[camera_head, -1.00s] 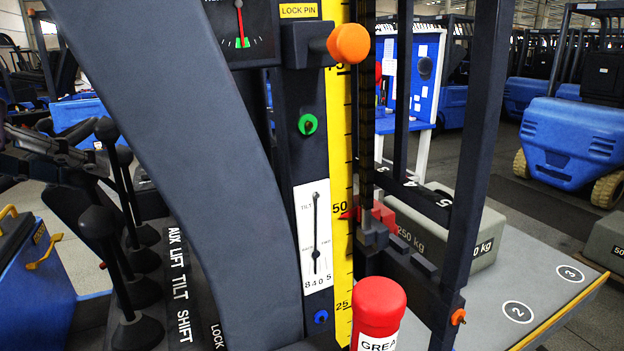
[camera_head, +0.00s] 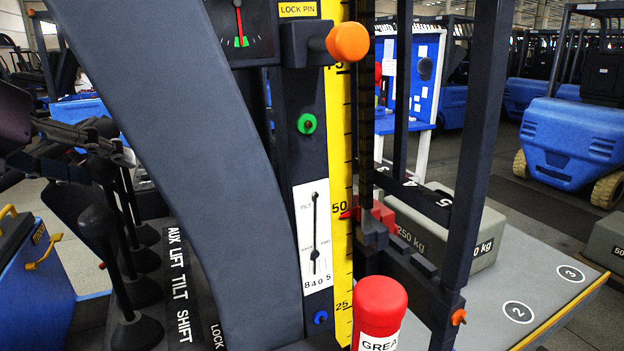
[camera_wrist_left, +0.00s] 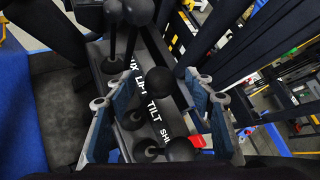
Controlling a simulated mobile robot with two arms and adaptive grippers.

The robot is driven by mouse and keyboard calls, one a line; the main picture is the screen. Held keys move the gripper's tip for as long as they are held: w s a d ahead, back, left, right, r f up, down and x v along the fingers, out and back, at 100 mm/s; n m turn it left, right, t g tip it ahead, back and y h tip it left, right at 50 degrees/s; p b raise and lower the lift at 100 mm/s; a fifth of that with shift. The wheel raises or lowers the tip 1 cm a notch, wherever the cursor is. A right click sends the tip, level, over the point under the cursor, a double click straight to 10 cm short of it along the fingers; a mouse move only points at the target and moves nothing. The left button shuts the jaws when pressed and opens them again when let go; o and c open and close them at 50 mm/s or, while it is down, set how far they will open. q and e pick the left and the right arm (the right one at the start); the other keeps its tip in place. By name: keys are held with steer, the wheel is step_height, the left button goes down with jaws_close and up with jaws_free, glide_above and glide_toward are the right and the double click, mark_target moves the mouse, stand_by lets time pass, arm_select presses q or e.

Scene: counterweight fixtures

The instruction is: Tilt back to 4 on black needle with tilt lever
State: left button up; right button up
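The white TILT plate (camera_head: 303,218) is on the mast, with a thin black needle (camera_head: 315,230) hanging nearly vertical. Its lower tip is above the 4 and 0 marks; the exact reading is too small to tell. A row of black-knobbed levers stands at left beside the AUX, LIFT, TILT, SHIFT labels (camera_head: 179,288). The nearest knob (camera_head: 95,221) shows clearly; the gripper partly hides others, so I cannot tell which is the tilt knob. My left gripper (camera_head: 112,150) is above the levers. In the left wrist view its fingers (camera_wrist_left: 160,115) are apart, with a black knob (camera_wrist_left: 165,81) between them, not visibly gripped.
A thick dark frame beam (camera_head: 225,150) stands right of the levers. An orange lock-pin knob (camera_head: 347,42), a yellow scale (camera_head: 341,180) and a red grease canister (camera_head: 379,305) are farther right. A blue body panel (camera_head: 50,290) is at left.

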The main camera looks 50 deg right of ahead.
arm_select(q)
steer(key=shift+a, duration=0.1)
steer(key=v, duration=1)
stand_by(0.3)
